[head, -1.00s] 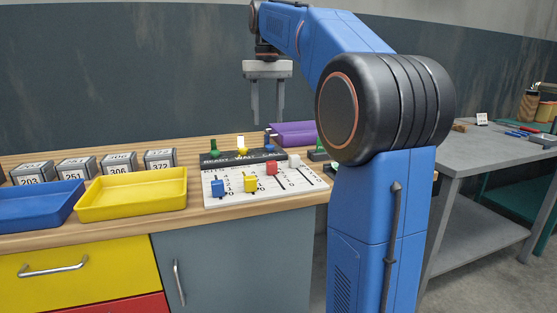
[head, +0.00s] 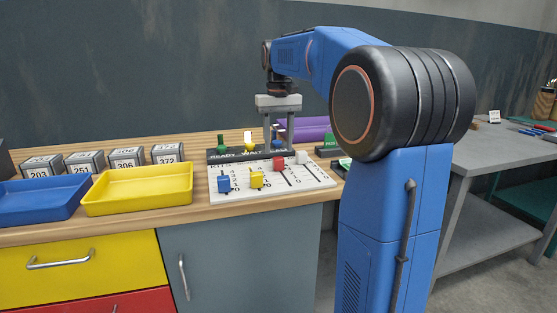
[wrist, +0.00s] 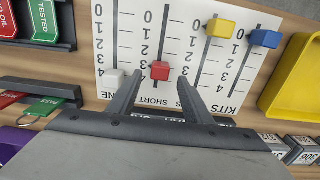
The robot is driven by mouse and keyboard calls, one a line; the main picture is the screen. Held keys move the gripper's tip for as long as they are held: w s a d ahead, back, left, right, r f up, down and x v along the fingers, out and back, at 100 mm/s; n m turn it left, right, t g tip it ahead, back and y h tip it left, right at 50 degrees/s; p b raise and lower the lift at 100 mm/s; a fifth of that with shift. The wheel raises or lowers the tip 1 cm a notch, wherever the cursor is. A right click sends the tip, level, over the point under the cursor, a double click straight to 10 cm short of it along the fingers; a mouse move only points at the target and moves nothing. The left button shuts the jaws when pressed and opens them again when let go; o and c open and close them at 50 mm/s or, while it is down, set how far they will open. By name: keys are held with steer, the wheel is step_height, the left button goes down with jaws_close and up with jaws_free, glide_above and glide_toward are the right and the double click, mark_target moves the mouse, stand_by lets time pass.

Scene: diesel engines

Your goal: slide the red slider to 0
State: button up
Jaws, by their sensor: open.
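The red slider (head: 279,164) stands on the white slider board (head: 305,180). In the wrist view the red slider (wrist: 160,71) sits toward the high-number end of its slot, around 3, with 0 at the picture's top. My gripper (head: 278,148) is open and points down just behind and above the red slider. In the wrist view its fingers (wrist: 158,82) are spread, with the red slider between and slightly beyond their tips. Contact is not visible.
On the board are a blue slider (head: 224,183), a yellow slider (head: 257,180) and a white slider (head: 301,157). A yellow tray (head: 137,207) lies left.

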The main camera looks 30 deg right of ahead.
mark_target(278, 158)
steer(key=shift+f, duration=2.8)
